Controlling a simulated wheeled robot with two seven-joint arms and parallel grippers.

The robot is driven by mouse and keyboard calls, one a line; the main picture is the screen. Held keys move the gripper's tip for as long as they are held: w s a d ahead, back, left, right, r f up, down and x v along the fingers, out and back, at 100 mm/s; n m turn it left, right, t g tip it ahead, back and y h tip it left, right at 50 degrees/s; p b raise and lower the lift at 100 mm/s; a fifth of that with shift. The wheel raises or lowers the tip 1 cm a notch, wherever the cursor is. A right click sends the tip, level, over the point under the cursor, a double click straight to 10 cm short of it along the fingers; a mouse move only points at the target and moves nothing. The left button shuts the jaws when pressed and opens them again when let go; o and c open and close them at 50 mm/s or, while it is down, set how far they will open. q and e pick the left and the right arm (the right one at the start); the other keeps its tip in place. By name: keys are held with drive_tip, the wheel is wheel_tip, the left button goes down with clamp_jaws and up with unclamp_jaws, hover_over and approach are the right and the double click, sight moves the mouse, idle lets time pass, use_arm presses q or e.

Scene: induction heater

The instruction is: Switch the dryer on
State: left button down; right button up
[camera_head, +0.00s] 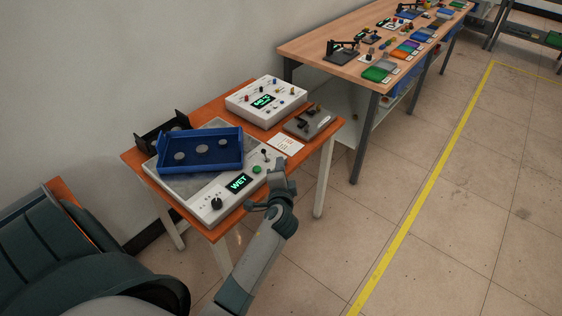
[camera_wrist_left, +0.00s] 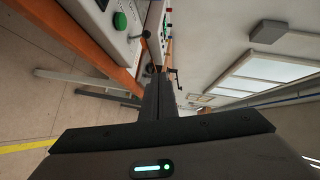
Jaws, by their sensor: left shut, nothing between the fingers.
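The dryer (camera_head: 212,206) is a white unit on the orange table, with a lit green "WET" display (camera_head: 238,183), a black knob (camera_head: 216,203), a green button (camera_head: 257,169) and a small lever switch (camera_head: 266,155) along its front panel. A blue tray (camera_head: 240,165) with several grey discs sits on it. My left gripper (camera_head: 278,169) is shut and empty, close to the panel's right end near the lever. In the left wrist view, its closed fingers (camera_wrist_left: 157,82) lie below the green button (camera_wrist_left: 120,21) and lever (camera_wrist_left: 146,33), apparently not touching them. My right gripper is out of view.
A second white box with a green display (camera_head: 264,101), a grey fixture (camera_head: 309,123) and a white card (camera_head: 285,144) share the orange table (camera_head: 331,127). A black bracket (camera_head: 162,134) stands behind the tray. A long wooden workbench (camera_head: 310,47) stands beyond. Floor at right is clear.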

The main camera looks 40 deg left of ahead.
use_arm(q)
drive_tip(key=shift+v, duration=0.8)
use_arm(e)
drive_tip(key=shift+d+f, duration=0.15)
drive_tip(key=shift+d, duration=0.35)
use_arm(q)
drive_tip(key=shift+r, duration=0.1)
